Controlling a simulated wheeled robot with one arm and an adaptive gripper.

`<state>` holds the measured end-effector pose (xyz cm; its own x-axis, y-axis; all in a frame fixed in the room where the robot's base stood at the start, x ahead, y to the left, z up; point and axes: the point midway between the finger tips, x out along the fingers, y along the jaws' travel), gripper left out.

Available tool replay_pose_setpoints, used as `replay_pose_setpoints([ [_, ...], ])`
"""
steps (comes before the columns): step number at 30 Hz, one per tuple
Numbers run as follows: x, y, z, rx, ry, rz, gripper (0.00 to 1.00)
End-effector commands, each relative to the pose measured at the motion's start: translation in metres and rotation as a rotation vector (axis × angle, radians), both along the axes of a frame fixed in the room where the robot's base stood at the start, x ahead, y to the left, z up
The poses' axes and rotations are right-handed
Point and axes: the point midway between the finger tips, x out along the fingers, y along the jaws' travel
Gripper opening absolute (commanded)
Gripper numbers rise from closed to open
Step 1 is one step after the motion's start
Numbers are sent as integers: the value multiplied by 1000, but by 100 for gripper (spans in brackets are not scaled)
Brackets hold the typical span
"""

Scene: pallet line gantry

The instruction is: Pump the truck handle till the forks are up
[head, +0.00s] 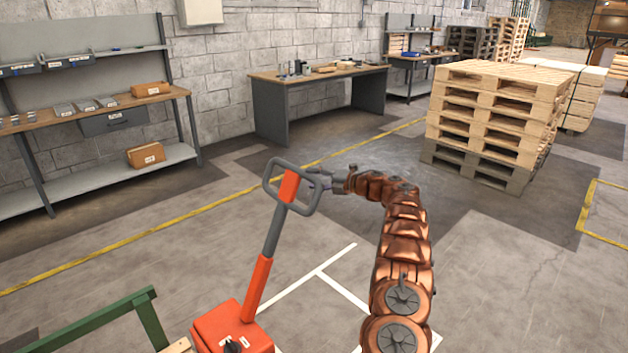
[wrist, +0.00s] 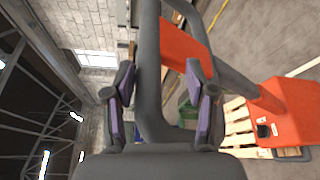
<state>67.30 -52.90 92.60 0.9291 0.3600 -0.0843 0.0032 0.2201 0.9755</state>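The truck handle (head: 272,230) is a grey and orange shaft with a grey loop grip (head: 318,197) on top. It leans up from the orange truck body (head: 232,328). My gripper (head: 315,181) is at the right side of the loop. In the wrist view my gripper (wrist: 165,100) has its purple-padded fingers apart. The grey loop bar (wrist: 148,70) runs between them, with a gap visible toward the right finger. The orange truck body (wrist: 288,110) also shows there, beside a wooden pallet (wrist: 235,115). The forks are hidden, so their height cannot be told.
A green rail (head: 105,320) stands at the lower left near the truck. A workbench with shelves (head: 90,112) and a dark table (head: 318,76) line the wall. A pallet stack (head: 490,120) stands at the right. The floor between is clear.

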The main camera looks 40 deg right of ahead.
Motion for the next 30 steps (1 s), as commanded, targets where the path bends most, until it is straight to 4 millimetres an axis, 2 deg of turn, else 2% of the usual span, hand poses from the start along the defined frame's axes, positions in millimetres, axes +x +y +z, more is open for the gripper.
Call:
replay_pose_setpoints([
  [5,-20,-9,0,3,3,-4,54],
  [18,-92,-36,7,1,2,-4,54],
  [24,-107,-41,9,1,2,2,54],
  [30,-110,-42,9,1,2,2,54],
])
